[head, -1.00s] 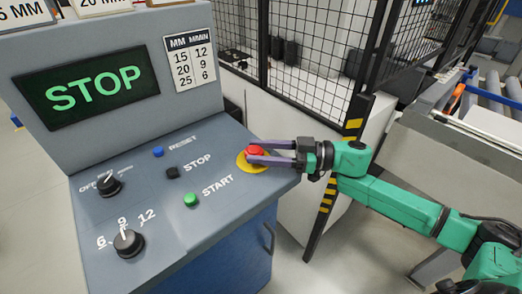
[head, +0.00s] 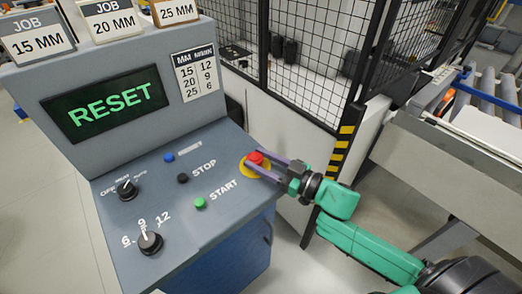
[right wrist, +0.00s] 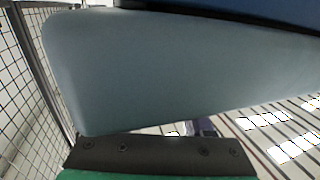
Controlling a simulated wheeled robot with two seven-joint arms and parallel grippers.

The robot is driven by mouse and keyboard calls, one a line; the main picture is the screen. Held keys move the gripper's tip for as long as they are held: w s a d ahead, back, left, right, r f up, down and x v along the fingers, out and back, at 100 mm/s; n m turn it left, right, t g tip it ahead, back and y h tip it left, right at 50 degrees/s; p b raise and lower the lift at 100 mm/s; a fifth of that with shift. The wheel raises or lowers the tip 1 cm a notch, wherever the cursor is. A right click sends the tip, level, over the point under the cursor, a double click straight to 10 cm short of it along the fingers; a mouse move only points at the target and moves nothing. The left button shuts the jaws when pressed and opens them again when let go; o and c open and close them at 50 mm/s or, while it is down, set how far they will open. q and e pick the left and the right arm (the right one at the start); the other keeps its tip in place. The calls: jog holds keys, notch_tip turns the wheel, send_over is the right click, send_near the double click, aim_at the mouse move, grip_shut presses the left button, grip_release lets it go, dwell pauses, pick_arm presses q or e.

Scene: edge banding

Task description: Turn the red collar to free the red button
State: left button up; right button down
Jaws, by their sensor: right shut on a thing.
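The red button with its red collar (head: 255,157) sits on a yellow round base (head: 248,168) at the right edge of the grey console in the head view. My right gripper (head: 263,163) reaches in from the right, its two purple fingers on either side of the red collar and shut on it. The fingers hide part of the collar and the base. The right wrist view shows mainly the console's grey side (right wrist: 180,70); the button is not visible there. My left gripper is in neither view.
The console screen (head: 105,105) reads RESET in green. Blue, black and green buttons and two black knobs (head: 150,242) lie left of the collar. A black mesh fence (head: 310,60) stands behind, with a yellow-striped post (head: 343,143) close to my right arm. Job cards stand on top.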

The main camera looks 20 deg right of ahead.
jog(key=shift+a+m+t+h+p, duration=0.1)
jog(key=shift+m+t+h+p, duration=0.2)
jog(key=shift+m+t+h, duration=0.3)
jog(key=shift+f, duration=0.1)
jog(key=shift+c, duration=1.4)
grip_release()
jog(key=shift+s+d+f, duration=0.15)
jog(key=shift+s+d, duration=0.15)
jog(key=shift+s, duration=0.2)
jog(key=b+v, duration=0.1)
jog(key=v, duration=1.2)
jog(key=shift+s+r, duration=0.25)
jog(key=shift+r, duration=0.05)
